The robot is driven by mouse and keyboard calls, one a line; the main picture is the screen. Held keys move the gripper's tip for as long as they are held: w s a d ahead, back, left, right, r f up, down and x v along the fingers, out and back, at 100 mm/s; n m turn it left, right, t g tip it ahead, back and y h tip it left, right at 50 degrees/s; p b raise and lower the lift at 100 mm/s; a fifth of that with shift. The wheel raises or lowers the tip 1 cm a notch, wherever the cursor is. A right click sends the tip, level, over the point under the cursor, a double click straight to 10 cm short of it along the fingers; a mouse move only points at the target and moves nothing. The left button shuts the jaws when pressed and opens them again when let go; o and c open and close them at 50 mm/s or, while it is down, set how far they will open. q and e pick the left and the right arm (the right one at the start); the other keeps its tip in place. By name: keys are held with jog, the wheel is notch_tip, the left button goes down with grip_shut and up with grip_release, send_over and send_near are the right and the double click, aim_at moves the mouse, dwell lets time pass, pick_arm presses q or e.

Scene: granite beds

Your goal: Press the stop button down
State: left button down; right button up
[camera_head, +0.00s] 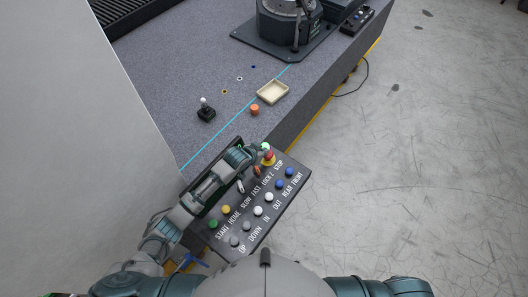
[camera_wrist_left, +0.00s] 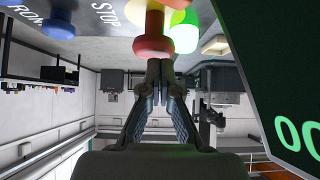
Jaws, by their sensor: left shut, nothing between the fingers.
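The stop button is a red mushroom head on a yellow base (camera_head: 268,160), at the far end of the control panel (camera_head: 236,238) near the STOP label. In the left wrist view its red head (camera_wrist_left: 153,48) is right in front of the fingertips. My left gripper (camera_head: 258,162) is beside the button in the head view, partly hidden by its own arm. In the wrist view the left gripper (camera_wrist_left: 159,68) is shut and empty, its tips at the edge of the red head. I cannot tell whether they touch. My right gripper is not in view.
Green, yellow, grey, white and blue buttons line the panel, including a green start button (camera_head: 213,223). A dark display (camera_wrist_left: 285,90) stands close on the right in the wrist view. The granite bed beyond carries a cream tray (camera_head: 272,92), an orange cylinder (camera_head: 255,110) and a joystick (camera_head: 206,112).

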aim_at(266, 157)
pick_arm(q)
jog(key=shift+f, duration=0.2)
jog(key=shift+d, duration=0.1)
jog(key=shift+d+f, duration=0.1)
jog(key=shift+d, duration=0.65)
jog(key=shift+f, duration=0.3)
jog(key=shift+s+a+f, duration=0.1)
jog(key=shift+s+f, duration=0.05)
jog(key=shift+f, duration=0.7)
jog(key=shift+s+a+f, duration=0.15)
jog(key=shift+a+f, duration=0.05)
jog(key=shift+a, duration=0.2)
jog(key=shift+f, duration=0.1)
jog(key=shift+r, duration=0.3)
jog(key=r+p, duration=0.4)
jog(key=shift+w+d+r, duration=0.3)
jog(key=shift+w, duration=0.05)
jog(key=v, duration=1)
jog(key=shift+r, duration=0.2)
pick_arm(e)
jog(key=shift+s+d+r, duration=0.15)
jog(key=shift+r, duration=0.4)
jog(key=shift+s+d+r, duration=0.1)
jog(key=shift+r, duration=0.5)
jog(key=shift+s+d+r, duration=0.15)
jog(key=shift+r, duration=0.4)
